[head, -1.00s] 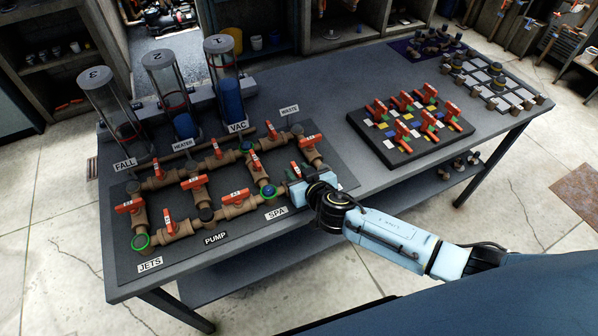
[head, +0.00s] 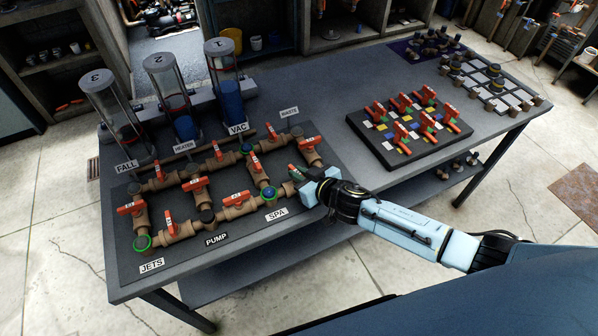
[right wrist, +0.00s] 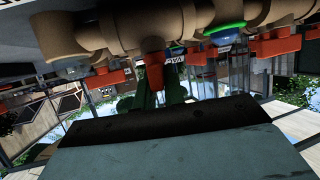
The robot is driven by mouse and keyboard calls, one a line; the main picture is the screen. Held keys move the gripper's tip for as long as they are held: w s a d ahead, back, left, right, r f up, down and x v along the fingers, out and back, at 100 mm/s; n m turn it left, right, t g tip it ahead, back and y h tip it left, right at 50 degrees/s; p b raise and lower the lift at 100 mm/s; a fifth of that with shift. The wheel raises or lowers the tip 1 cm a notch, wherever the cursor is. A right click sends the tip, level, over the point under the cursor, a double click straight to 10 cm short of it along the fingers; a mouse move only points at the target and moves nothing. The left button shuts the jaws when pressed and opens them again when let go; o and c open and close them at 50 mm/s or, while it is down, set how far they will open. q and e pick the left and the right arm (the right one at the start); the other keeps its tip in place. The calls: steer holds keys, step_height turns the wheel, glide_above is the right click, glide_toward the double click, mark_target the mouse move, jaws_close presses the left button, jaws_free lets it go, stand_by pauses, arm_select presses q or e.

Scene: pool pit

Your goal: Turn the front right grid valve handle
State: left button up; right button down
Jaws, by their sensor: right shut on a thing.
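The valve grid of brown pipes with red-orange handles lies on a dark board (head: 190,262) at the table's left end. My right gripper (head: 299,174) is at the grid's front right corner, just right of the blue, green-ringed fitting (head: 269,192) above the SPA label. It is shut on the front right valve handle. The gripper hides most of this handle in the head view. In the right wrist view, a red handle (right wrist: 154,72) hangs under the brown pipe (right wrist: 150,28), in line with the gripper's dark fingers. My left gripper is not in view.
Other red handles stand close by: one (head: 237,198) left of the SPA fitting and one (head: 310,141) behind my gripper. A black tray (head: 410,150) of spare handles lies to the right. Three clear cylinders (head: 172,90) stand behind the grid. The table between grid and tray is clear.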

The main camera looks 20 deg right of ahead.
steer(key=shift+w+d+r+n+g+y+p, duration=0.1)
steer(key=shift+d+n+g+y+p, duration=0.15)
steer(key=shift+n+y, duration=0.25)
steer(key=shift+w+r+n+g+y+p, duration=0.1)
steer(key=shift+n+g+y, duration=0.25)
steer(key=shift+n+y, duration=0.15)
steer(key=shift+n+g+y, duration=0.6)
steer(key=shift+n+y, duration=0.3)
steer(key=n+g+y+b, duration=0.1)
steer(key=n+g+y, duration=0.1)
steer(key=shift+w+f+n+b, duration=0.15)
steer(key=shift+f+n+b, duration=0.1)
steer(key=shift+n+b, duration=0.15)
steer(key=n+g+y+b, duration=0.1)
steer(key=n+g+b, duration=0.3)
steer(key=b, duration=0.2)
steer(key=n+g+y+b, duration=0.1)
steer(key=n+g+b, duration=0.2)
steer(key=g+b, duration=0.2)
steer(key=shift+w+f+n+y+b, duration=0.15)
steer(key=shift+n+y+b, duration=0.2)
steer(key=shift+b, duration=0.9)
steer(key=shift+r+n+g+b, duration=0.25)
steer(key=shift+n+g+b, duration=0.3)
steer(key=shift+g+b, duration=0.2)
steer(key=c, duration=1.5)
jaws_free()
